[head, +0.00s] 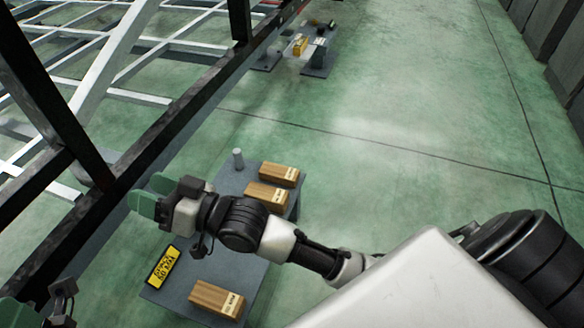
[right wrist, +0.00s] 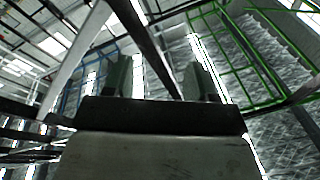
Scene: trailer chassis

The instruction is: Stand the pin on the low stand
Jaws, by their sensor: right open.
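A small grey cylinder that looks like the pin (head: 238,158) stands upright at the far end of a low grey stand (head: 228,267). My right gripper (head: 153,193) is over the left edge of the stand, beside the black chassis beam, left of and nearer than the pin. It is open and empty. In the right wrist view its two fingers (right wrist: 160,78) are apart with nothing held between them; the pin does not show there. My left gripper (head: 36,309) is only partly in view at the bottom left corner, and its jaws cannot be judged.
Wooden blocks (head: 279,174) (head: 266,195) (head: 217,299) and a yellow sign (head: 163,266) are on the grey stand. The black chassis beam (head: 150,152) runs along the left. Farther back are grey supports (head: 318,58) and a yellow block (head: 300,45). The green floor at right is clear.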

